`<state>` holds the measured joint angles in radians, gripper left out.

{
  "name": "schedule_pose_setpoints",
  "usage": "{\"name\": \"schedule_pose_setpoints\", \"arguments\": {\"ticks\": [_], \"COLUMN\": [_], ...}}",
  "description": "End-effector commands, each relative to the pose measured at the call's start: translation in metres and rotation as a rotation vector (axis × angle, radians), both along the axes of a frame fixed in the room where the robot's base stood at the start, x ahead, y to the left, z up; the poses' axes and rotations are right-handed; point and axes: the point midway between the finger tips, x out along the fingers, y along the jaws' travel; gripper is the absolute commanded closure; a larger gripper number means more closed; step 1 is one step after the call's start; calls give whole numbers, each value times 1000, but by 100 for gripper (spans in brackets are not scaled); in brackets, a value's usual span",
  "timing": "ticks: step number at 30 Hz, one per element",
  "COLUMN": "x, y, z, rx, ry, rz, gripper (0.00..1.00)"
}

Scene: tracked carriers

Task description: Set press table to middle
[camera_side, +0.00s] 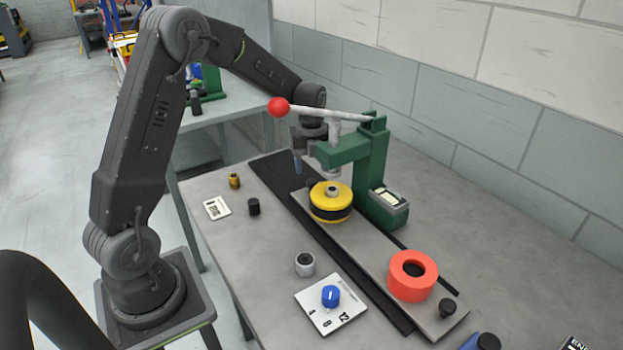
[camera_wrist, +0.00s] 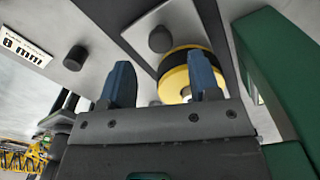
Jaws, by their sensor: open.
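The press table is a long grey sliding plate (camera_side: 372,243) on a dark track (camera_side: 268,172), running from far left to near right. A yellow and black ring (camera_side: 330,205) sits on its far part, below the press head. A red-orange ring (camera_side: 413,279) sits on its near part. A black knob (camera_side: 447,307) stands at the near end; another black knob (camera_wrist: 160,38) at the far end shows in the wrist view. My gripper (camera_side: 299,167) is above the far end, beside the press. Its blue fingers (camera_wrist: 161,82) are apart with nothing between them; the yellow ring (camera_wrist: 178,75) is partly behind one finger.
The green press (camera_side: 372,165) with its red-balled lever (camera_side: 279,107) stands close to my gripper. A dial card with a blue knob (camera_side: 330,295), a silver cylinder (camera_side: 305,264), a black cylinder (camera_side: 254,206), a brass piece (camera_side: 234,181) and a label card (camera_side: 217,208) lie on the left.

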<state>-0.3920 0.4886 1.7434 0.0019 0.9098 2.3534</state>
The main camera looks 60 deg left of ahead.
Motion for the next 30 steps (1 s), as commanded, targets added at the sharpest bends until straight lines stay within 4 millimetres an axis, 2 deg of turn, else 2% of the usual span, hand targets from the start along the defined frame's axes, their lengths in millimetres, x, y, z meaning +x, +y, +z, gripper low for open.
{"name": "schedule_pose_setpoints", "arguments": {"ticks": [3,9,20,30], "x": [-1,0,0,0], "y": [0,0,0,0], "z": [-21,-42,-46,-46], "rx": [-1,0,1,1], "ry": [4,1,0,0], "rz": [0,0,0,0], "gripper": [43,43,43,75]}}
